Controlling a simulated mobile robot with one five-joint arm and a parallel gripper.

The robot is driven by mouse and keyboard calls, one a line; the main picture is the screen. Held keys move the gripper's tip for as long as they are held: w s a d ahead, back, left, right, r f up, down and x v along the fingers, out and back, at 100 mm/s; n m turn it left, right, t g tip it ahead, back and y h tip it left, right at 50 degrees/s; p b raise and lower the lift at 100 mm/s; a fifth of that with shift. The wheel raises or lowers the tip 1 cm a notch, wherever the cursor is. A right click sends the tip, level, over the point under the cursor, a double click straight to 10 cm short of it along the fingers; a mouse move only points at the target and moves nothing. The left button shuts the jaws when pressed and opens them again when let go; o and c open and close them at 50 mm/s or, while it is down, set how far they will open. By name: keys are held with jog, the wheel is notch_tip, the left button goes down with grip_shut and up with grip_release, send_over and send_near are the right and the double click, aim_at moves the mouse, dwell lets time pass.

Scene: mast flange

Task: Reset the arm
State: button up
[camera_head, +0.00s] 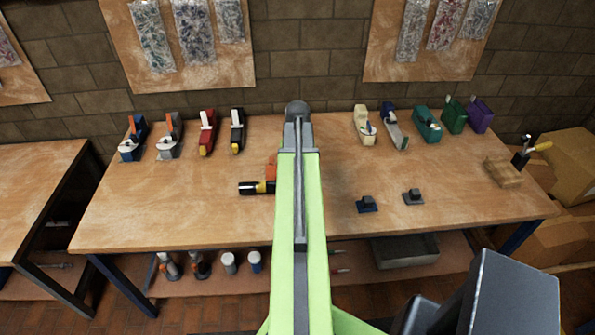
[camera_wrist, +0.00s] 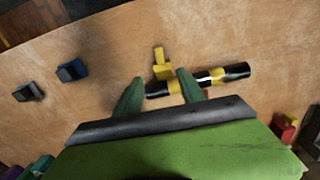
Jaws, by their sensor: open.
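My green arm (camera_head: 300,220) reaches straight out over the middle of the workbench (camera_head: 180,215). In the wrist view my gripper (camera_wrist: 160,77) has two dark green fingers spread apart with nothing held between them. A black tool with a yellow band (camera_wrist: 235,72) lies on the bench by the fingertips, partly behind the right finger. A yellow piece (camera_wrist: 162,65) shows between the fingertips, beside or on that tool. In the head view the black tool (camera_head: 256,187) lies just left of my arm, with an orange piece (camera_head: 271,168) behind it. My fingers are hidden there.
Clamp-like tools stand along the back edge, including a red one (camera_head: 207,133) and a teal one (camera_head: 427,124). A blue block (camera_head: 367,204) and a grey block (camera_head: 413,196) sit right of my arm. A wooden block with a handled tool (camera_head: 505,172) is far right. Bench front left is clear.

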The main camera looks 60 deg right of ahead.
jog(key=shift+r, duration=0.35)
dwell(0.3)
jog(key=w+a+f+n+b, duration=0.1)
jog(key=w+a+n, duration=0.2)
jog(key=w+a, duration=0.85)
jog(key=w+a+f+n+b, duration=0.1)
jog(key=w+a+n, duration=0.2)
jog(key=w+a, duration=0.85)
jog(key=s+a+n, duration=0.2)
jog(key=a+n, duration=0.3)
jog(key=a, duration=2.4)
jog(key=shift+s+a+f+b, duration=0.25)
jog(key=shift+a+f+b, duration=0.05)
jog(key=shift+f+b, duration=0.15)
